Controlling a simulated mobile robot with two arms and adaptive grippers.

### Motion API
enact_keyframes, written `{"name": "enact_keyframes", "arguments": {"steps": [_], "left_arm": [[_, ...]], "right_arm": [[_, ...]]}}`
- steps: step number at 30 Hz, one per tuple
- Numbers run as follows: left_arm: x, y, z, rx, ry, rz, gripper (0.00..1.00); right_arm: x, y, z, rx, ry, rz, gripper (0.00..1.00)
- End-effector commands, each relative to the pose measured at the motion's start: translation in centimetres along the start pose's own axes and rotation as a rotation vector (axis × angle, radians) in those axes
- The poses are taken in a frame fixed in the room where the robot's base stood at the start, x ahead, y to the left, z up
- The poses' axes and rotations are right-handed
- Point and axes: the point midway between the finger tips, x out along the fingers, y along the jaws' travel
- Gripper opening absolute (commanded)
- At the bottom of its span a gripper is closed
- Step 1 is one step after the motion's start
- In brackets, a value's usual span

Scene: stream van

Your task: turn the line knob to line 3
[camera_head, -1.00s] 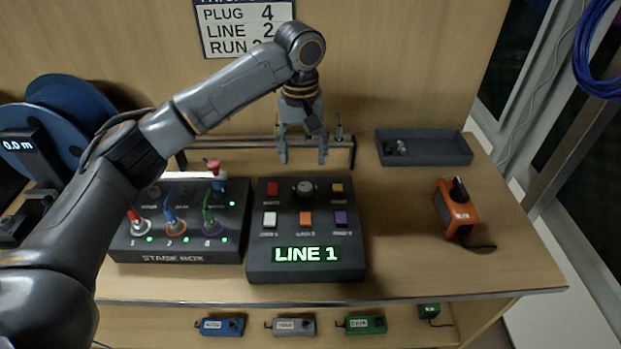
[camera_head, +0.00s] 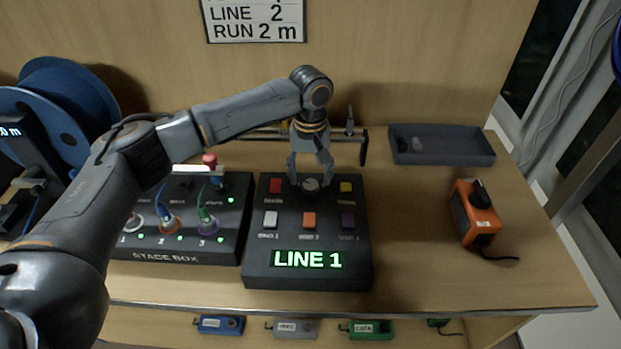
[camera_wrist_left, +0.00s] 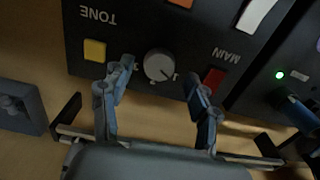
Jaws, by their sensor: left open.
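The line knob (camera_head: 310,184) is a round grey knob at the top middle of the black line box (camera_head: 257,250), between a red and a yellow button. The box's lit display (camera_head: 307,259) reads LINE 1. My left gripper (camera_head: 311,180) is open above the knob, with its fingers on either side of it. In the left wrist view the knob (camera_wrist_left: 159,66) lies between and just beyond the two open fingertips (camera_wrist_left: 160,80), with a gap on each side. Its dark mark is toward the digit 1. My right gripper is not in view.
The stage box (camera_head: 180,257) with plugged cables stands left of the line box. A grey tray (camera_head: 440,158) and an orange device (camera_head: 475,213) are to the right. A rail (camera_head: 345,134) runs behind. A sign (camera_head: 255,20) on the wall reads LINE 2.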

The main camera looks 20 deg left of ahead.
Motion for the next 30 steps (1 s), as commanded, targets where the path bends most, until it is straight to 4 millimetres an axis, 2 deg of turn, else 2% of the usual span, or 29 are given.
{"name": "enact_keyframes", "arguments": {"steps": [2, 5, 15, 17, 23, 24, 30], "left_arm": [[0.9, 0.0, 0.0, 0.0, 0.0, 0.0, 0.61], [1.7, 0.0, 0.0, 0.0, 0.0, 0.0, 0.61], [2.2, 0.0, 0.0, 0.001, 0.001, 0.0, 0.61], [2.1, 0.0, 0.0, 0.001, 0.001, 0.0, 0.5], [2.1, 0.0, 0.0, 0.001, 0.001, 0.0, 0.1], [2.1, 0.0, 0.0, 0.001, 0.001, 0.0, 0.06], [2.0, 0.0, 0.0, 0.01, 0.001, 0.0, 0.06]], "right_arm": [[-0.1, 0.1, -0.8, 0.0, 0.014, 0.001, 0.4], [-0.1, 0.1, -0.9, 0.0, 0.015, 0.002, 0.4], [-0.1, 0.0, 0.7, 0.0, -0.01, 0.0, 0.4], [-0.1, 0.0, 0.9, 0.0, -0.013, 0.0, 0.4], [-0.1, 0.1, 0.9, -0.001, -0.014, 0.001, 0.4], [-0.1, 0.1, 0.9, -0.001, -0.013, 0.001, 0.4], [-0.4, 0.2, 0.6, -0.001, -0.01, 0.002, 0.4]]}}
